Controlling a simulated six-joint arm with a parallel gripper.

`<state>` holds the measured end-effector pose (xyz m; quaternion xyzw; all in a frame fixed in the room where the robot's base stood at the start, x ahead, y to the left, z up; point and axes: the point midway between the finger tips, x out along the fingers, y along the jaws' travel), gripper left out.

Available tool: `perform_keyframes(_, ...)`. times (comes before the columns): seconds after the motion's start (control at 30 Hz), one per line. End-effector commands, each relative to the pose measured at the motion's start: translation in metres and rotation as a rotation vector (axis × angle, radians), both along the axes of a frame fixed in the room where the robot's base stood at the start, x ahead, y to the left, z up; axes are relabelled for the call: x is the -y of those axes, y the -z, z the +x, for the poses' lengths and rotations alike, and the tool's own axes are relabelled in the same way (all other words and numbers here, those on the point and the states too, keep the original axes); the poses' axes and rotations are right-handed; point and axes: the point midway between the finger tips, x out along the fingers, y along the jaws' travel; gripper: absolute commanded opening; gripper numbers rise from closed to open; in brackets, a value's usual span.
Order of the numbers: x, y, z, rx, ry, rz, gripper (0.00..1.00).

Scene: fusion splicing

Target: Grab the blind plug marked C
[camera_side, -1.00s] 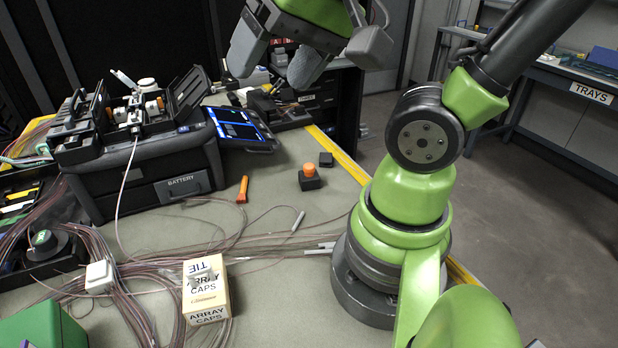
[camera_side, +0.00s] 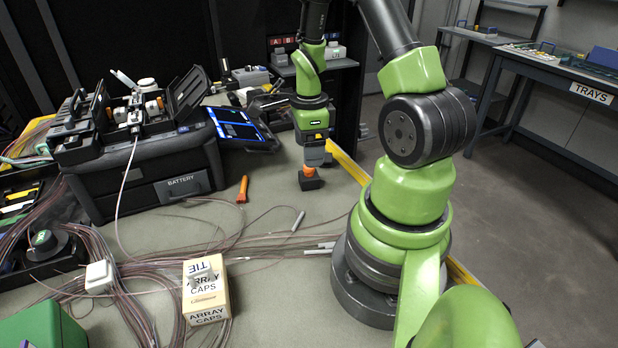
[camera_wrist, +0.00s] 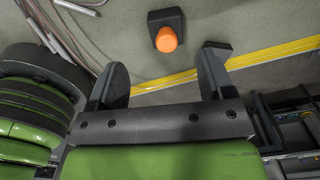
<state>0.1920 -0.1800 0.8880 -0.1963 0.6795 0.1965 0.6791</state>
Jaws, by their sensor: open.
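I see no legible C on any plug; the plug marked C cannot be picked out. In the side view my gripper (camera_side: 314,155) points down at the back of the bench, close to an orange-topped dark block (camera_side: 309,183). In the wrist view my gripper (camera_wrist: 162,65) has its two fingers wide apart and nothing between them. The orange knob (camera_wrist: 167,39) on its dark base lies beyond the fingertips, roughly centred between them. Red labels A (camera_side: 277,42) and B (camera_side: 290,41) show on the back shelf; my arm covers part of that shelf.
A splicer on a black case (camera_side: 140,165) with a lit tablet (camera_side: 238,128) stands left of my gripper. An orange tool (camera_side: 242,189) and loose fibres lie on the mat. An array caps box (camera_side: 206,290) is at the front.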

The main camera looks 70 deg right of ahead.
Motion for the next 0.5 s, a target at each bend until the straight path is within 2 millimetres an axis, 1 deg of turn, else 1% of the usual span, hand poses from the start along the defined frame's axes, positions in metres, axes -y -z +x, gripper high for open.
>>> perform_keyframes(0.03,-0.001,0.008,-0.001,-0.004,-0.001,0.005,0.74)
perform_keyframes(0.1,-0.001,0.017,0.000,-0.003,-0.002,0.003,0.74)
perform_keyframes(0.37,0.001,0.037,0.002,-0.001,-0.004,0.001,0.74)
perform_keyframes(0.5,0.003,0.056,0.006,-0.002,-0.004,0.003,0.74)
